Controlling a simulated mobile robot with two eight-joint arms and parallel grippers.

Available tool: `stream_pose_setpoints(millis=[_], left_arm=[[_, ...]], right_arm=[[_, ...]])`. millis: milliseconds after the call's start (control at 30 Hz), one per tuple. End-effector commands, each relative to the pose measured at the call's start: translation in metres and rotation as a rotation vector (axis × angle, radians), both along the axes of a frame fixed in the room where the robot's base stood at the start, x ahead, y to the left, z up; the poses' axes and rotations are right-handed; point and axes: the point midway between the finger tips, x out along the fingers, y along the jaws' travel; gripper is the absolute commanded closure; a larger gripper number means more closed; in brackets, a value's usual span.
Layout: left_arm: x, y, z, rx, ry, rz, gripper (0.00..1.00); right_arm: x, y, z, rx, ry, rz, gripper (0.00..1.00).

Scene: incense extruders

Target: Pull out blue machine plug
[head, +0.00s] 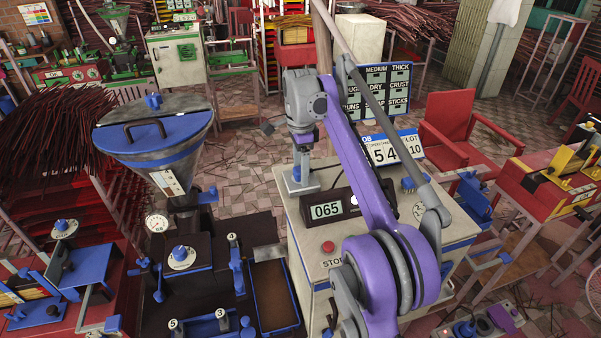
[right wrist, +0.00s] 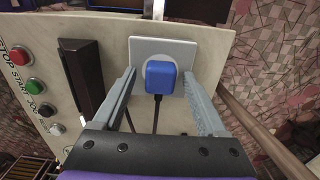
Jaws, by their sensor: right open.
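The blue plug (right wrist: 160,77) sits in a round recess of a pale square socket plate (right wrist: 178,47) on the cream machine panel in the right wrist view. A dark cord hangs from the plug. My right gripper (right wrist: 158,88) is open, with one grey finger on each side of the plug and a visible gap to both. In the head view my right gripper (head: 303,143) points down over the far left corner of the cream machine (head: 385,272). My left gripper is not in view.
A dark display box reading 065 (head: 327,210) and a red stop button (head: 328,247) are on the machine top. A blue-rimmed hopper extruder (head: 155,130) stands to the left. A number sign (head: 385,151) and red chair (head: 450,130) stand behind.

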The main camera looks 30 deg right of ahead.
Motion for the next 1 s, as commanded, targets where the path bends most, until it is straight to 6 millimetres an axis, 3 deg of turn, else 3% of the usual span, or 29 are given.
stream_pose_setpoints(millis=[633, 1000], left_arm=[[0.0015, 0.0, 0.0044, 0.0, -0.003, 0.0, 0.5], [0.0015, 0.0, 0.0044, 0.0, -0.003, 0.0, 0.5]], right_arm=[[0.0006, -0.0001, 0.0001, 0.0, 0.0, 0.0, 0.27], [0.0006, -0.0001, 0.0001, 0.0, 0.0, 0.0, 0.93]])
